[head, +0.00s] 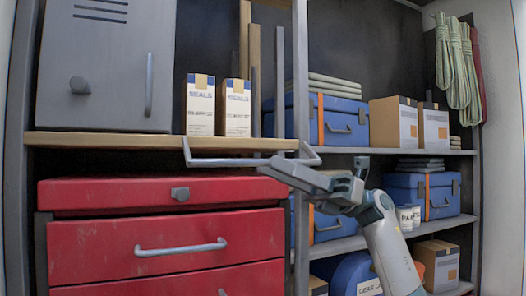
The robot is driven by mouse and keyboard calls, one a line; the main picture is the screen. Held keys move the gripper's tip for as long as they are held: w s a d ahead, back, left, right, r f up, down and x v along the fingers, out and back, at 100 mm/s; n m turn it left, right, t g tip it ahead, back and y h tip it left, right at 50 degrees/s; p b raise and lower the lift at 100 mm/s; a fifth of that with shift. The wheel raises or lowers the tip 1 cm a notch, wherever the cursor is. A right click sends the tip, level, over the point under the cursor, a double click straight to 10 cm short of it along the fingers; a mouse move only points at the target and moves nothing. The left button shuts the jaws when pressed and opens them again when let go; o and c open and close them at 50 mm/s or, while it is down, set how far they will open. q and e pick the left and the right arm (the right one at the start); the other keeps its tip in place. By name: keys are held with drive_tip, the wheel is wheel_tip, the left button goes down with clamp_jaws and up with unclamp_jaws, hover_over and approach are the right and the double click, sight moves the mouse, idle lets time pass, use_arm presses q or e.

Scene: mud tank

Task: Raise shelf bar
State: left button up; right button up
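The shelf bar (228,162) is a thin grey rail with bent ends. It runs along the front of the wooden shelf board (110,141), just above the red drawer cabinet (110,191). My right gripper (298,176) comes up from the lower right in the head view. Its long grey finger reaches left, just below the bar's right end. Whether it touches the bar cannot be told, and the finger gap is not clear. My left gripper is not in view.
Two white SEALS boxes (201,105) and a grey metal case (105,60) stand on the board. A grey upright post (301,70) rises behind my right gripper. Shelves at right hold blue cases (345,122), cartons (394,122) and cans (408,217). Ropes (457,62) hang at far right.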

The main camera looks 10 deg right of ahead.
sight(263, 162)
drive_tip(key=shift+p+x, duration=0.55)
drive_tip(key=shift+x, duration=1.35)
clamp_jaws()
